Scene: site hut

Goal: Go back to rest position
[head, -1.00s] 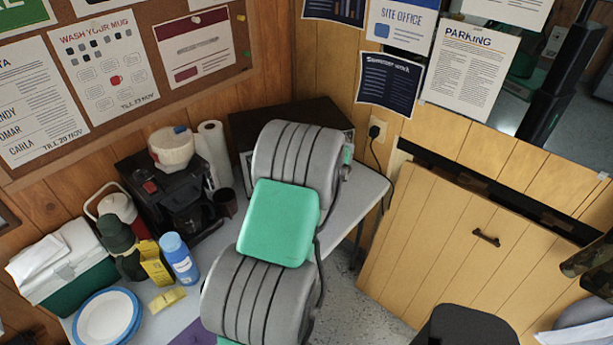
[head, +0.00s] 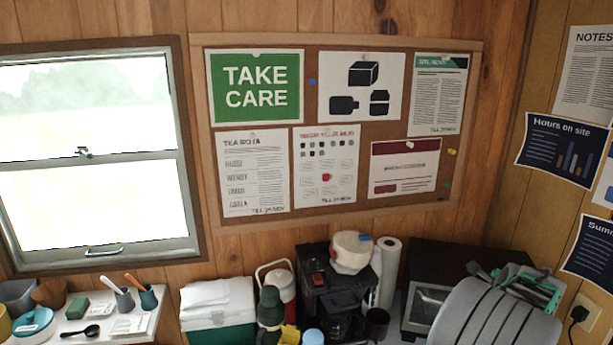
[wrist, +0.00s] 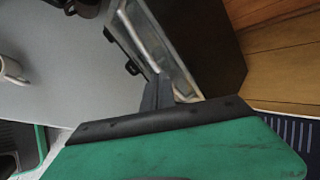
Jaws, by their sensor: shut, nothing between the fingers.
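My gripper (wrist: 158,82) shows in the wrist view with its two thin dark fingers together and nothing between them. They point toward a dark oven (wrist: 200,45), past its metal-edged front. I cannot tell whether they touch it. In the head view my grey arm covers the lower right corner, in front of the same oven (head: 418,305). Green and grey parts of my arm end show above it, but the fingertips cannot be made out there.
A coffee maker (head: 333,290), a paper roll (head: 389,270) and a green and white cool box (head: 218,312) crowd the counter. The wrist view shows bare grey worktop (wrist: 60,70) and a mug (wrist: 12,72).

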